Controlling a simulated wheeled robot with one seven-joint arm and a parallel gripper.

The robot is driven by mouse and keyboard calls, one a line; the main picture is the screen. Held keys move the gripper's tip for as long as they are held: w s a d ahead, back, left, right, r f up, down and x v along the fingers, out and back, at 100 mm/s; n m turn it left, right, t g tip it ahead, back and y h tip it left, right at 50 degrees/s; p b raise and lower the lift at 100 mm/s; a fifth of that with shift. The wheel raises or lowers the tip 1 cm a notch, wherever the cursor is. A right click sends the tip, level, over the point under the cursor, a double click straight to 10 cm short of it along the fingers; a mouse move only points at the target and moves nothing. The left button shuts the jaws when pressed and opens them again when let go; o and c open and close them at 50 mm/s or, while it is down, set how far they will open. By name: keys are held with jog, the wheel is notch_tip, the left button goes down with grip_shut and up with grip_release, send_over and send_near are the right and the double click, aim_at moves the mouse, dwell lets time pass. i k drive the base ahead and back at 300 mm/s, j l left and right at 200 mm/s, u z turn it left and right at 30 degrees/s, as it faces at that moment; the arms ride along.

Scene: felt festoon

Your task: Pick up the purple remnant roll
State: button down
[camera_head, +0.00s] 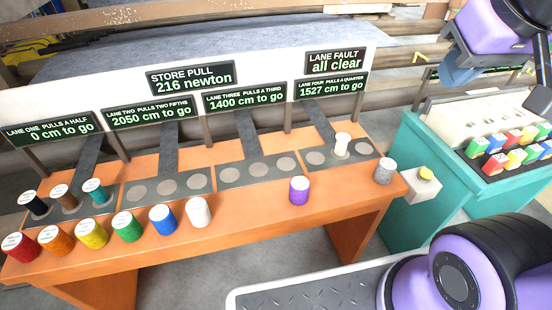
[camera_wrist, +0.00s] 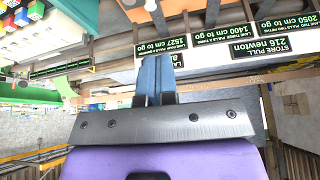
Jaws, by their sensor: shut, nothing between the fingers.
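The purple remnant roll (camera_head: 299,190) stands upright on the front strip of the orange bench (camera_head: 240,228) in the head view, below lane three's and lane four's round pads. It stands apart from its neighbours, with a white roll (camera_head: 198,211) to its left and a grey roll (camera_head: 384,170) to its right. My gripper (camera_wrist: 156,66) shows in the wrist view with its blue fingers together and nothing between them. It is away from the purple roll, which I cannot make out in the wrist view.
Red, orange, yellow, green and blue rolls line the bench front at left. Black, brown and teal rolls stand on lane one's pads; a cream roll (camera_head: 342,145) stands on lane four. A yellow button box (camera_head: 424,184) is at the right end, near a teal table (camera_head: 432,165).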

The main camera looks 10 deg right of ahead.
aim_at(299, 186)
jog(key=l+u, duration=0.1)
jog(key=u, duration=1.3)
jog(key=k+l+u, duration=0.4)
jog(key=k+l, duration=0.05)
jog(key=k, duration=0.1)
